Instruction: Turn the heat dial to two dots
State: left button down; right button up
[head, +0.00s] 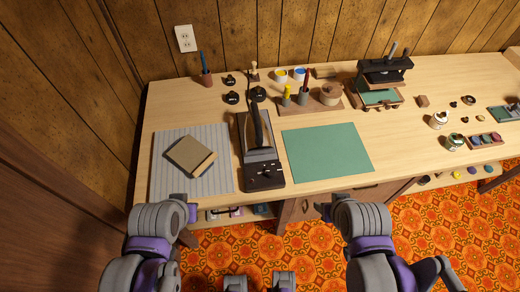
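A black device (247,180) stands on the table at centre left, with a black iron-like tool on a grey plate (259,153). Its front panel (265,177) carries small pale marks and knobs. The heat dial is too small to single out, and its setting cannot be read. My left gripper (190,212) is below the table's front edge, left of the panel. My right gripper (325,211) is at the front edge, right of the panel. Both are apart from the device, and their fingers are too foreshortened to show whether they are open.
A striped cloth (220,172) with a tan pad (190,155) lies left of the device. A green mat (327,152) lies to its right. Black knobbed items (231,97), a pen cup (206,79) and a wooden tray (290,106) stand behind. A black press (385,71) stands farther right.

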aim_at(271, 173)
jog(key=l+u, duration=0.25)
jog(key=u, duration=0.15)
jog(key=l+u, duration=0.25)
jog(key=u, duration=0.2)
